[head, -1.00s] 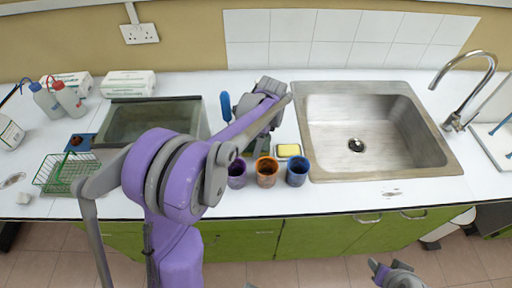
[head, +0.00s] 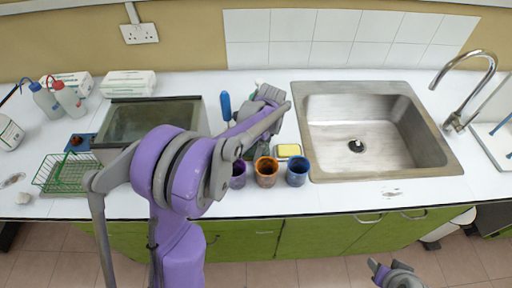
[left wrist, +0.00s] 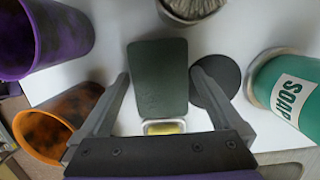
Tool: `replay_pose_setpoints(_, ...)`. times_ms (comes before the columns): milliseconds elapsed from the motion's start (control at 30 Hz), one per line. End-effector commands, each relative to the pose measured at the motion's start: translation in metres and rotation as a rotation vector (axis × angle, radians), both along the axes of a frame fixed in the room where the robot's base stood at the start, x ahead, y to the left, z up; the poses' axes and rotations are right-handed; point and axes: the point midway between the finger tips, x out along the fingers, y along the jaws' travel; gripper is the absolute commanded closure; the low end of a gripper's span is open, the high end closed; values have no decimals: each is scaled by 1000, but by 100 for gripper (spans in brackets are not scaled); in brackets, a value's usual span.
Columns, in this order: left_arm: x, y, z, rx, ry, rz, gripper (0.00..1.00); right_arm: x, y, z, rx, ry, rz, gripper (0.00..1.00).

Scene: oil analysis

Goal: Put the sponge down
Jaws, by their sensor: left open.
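A dark green flat block (left wrist: 160,80), which looks like the sponge, lies on the white counter in the left wrist view. My left gripper (left wrist: 161,72) is open, with one finger on each side of the block. In the head view my left arm mostly hides this spot. A yellow block (head: 289,150) sits in a small pale dish just right of it; it also shows in the left wrist view (left wrist: 164,128). I cannot tell if it is soap or another sponge. My right gripper (head: 392,273) is partly in view at the bottom, away from the counter.
Purple (head: 238,174), orange (head: 266,172) and blue (head: 298,171) cups stand along the front. A green soap bottle (left wrist: 292,95) and a dark disc (left wrist: 214,82) are close right of the fingers. The metal sink (head: 340,145) is right; a glass-topped box (head: 150,121) is left.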

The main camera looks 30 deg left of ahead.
Motion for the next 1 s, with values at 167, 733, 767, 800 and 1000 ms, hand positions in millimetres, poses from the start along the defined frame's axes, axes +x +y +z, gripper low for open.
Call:
replay_pose_setpoints(167, 3, -4, 27, 0, -1, -1, 0, 1, 0, 3, 0, -2, 0, 50)
replay_pose_setpoints(733, 10, -19, 118, 0, -4, 4, 0, 4, 0, 9, 0, -7, 0, 50)
replay_pose_setpoints(767, 9, -20, 119, 0, -9, 10, 0, 4, 0, 9, 0, -7, 0, 50)
replay_pose_setpoints(800, 5, -22, 121, -1, -20, 23, 0, 4, 0, 9, 0, -7, 0, 50)
replay_pose_setpoints(1000, -40, -43, 128, -21, -173, 213, 0, 4, 0, 9, 0, -7, 0, 50)
